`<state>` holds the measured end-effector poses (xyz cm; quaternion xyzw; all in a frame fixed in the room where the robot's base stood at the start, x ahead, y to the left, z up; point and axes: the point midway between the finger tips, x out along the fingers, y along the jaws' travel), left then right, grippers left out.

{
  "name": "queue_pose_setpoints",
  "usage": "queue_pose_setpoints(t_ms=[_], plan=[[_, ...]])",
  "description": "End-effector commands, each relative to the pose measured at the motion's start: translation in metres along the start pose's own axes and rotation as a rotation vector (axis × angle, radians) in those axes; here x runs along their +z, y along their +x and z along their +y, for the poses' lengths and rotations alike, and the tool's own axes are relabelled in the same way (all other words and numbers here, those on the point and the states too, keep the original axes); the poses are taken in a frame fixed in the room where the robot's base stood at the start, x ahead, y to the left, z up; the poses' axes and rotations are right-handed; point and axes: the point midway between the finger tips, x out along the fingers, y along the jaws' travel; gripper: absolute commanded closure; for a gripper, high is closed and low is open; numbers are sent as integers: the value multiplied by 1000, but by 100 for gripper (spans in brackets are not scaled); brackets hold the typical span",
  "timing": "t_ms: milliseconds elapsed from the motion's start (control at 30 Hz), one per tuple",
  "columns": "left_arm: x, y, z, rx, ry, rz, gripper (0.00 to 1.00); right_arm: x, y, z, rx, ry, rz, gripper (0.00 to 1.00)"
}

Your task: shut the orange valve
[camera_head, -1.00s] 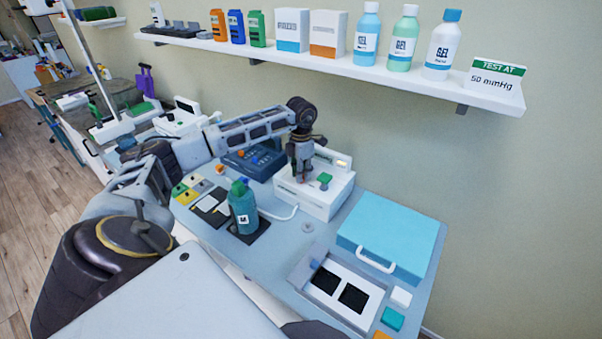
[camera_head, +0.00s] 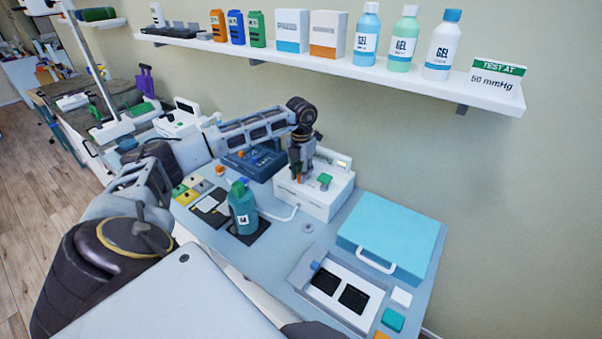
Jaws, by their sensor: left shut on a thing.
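The orange valve (camera_head: 298,179) is a small orange piece on top of the white device (camera_head: 318,203) near the wall side of the table. My left gripper (camera_head: 299,174) points down over the device and is shut on the orange valve, hiding most of it. A green knob (camera_head: 324,179) sits on the same device, just right of the gripper. My right gripper is not in the view.
A teal bottle (camera_head: 242,207) stands on a dark pad left of the device. A dark blue box (camera_head: 254,162) is behind it. A light-blue case (camera_head: 388,238) and a grey tray (camera_head: 341,289) lie to the right. The shelf (camera_head: 330,66) of bottles and boxes hangs above.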

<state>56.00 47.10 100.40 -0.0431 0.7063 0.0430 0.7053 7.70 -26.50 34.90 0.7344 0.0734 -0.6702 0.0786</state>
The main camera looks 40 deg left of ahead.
Motion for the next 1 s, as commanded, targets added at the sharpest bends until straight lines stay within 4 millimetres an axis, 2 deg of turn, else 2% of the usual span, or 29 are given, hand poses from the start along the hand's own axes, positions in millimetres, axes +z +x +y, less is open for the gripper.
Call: queue_pose_setpoints(t_ms=[367,400,433,800,1000], plan=[[2,-3,1,0,-7,-7,100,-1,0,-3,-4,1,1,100],[2,-3,1,0,-7,-7,74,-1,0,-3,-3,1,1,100],[2,-2,1,0,-7,-6,70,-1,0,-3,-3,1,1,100],[1,-2,0,0,-5,-3,70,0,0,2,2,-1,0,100],[1,-12,0,0,-5,-5,70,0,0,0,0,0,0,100]])
